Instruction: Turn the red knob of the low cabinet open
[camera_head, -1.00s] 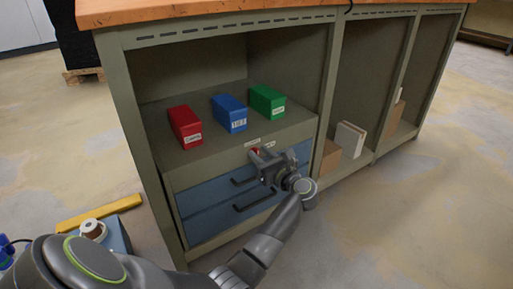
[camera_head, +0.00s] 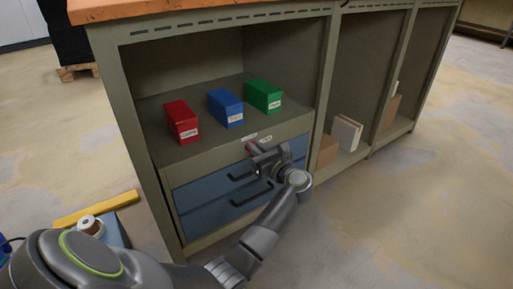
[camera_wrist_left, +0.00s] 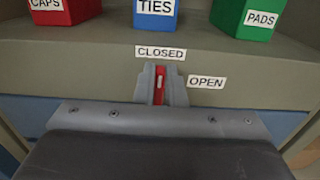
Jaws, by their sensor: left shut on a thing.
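The low cabinet (camera_head: 172,168) has a red knob (camera_wrist_left: 160,86) on the panel above its blue drawers. In the left wrist view the knob stands upright, its pale mark in line with the "CLOSED" label (camera_wrist_left: 161,52) above it. The "OPEN" label (camera_wrist_left: 207,83) is to its right. My left gripper (camera_wrist_left: 160,90) is shut on the knob, one finger on each side. In the head view my left gripper (camera_head: 254,150) is at the panel, and its fingers partly hide the knob. My right gripper is not in view.
Red (camera_head: 182,122), blue (camera_head: 226,108) and green (camera_head: 263,96) labelled boxes stand on the shelf above the knob. Two blue drawers (camera_head: 205,195) with black handles are below. Cardboard boxes and a white one (camera_head: 346,134) stand in the right bays.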

